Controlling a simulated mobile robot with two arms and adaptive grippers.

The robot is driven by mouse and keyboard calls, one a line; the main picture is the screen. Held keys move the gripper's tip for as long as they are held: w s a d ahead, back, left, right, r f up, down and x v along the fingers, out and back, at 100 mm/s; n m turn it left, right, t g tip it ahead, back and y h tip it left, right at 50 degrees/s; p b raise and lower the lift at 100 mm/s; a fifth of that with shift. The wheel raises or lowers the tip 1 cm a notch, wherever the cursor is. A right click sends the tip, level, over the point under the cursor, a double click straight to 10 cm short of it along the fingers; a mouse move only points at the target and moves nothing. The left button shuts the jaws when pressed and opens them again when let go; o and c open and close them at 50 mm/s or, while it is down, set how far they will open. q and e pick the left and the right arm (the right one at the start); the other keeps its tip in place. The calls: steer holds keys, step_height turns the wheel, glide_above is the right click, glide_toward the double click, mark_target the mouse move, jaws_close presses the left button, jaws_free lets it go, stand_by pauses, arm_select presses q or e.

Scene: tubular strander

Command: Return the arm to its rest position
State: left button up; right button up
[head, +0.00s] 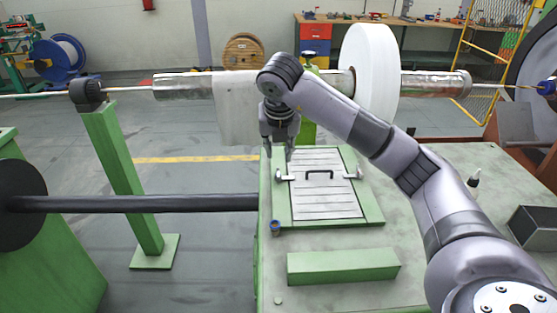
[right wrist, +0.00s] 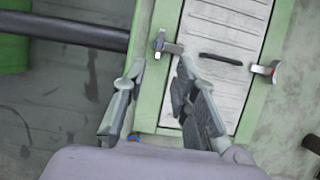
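My right arm (head: 375,135) comes in from the lower right and reaches over the green machine table. My right gripper (head: 278,153) hangs fingers down by the upper left corner of a slatted light panel (head: 325,200) in a green frame. In the right wrist view, my right gripper (right wrist: 160,85) has its two fingers apart with nothing between them. A small metal latch (right wrist: 166,46) lies just beyond the fingertips, and I cannot tell whether they touch it. My left gripper is not in view.
A metal shaft (head: 185,85) with a white disc (head: 370,70) runs across behind my arm. A black bar (head: 130,203) extends left of the table.

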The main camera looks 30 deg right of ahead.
steer(key=shift+v, duration=1.05)
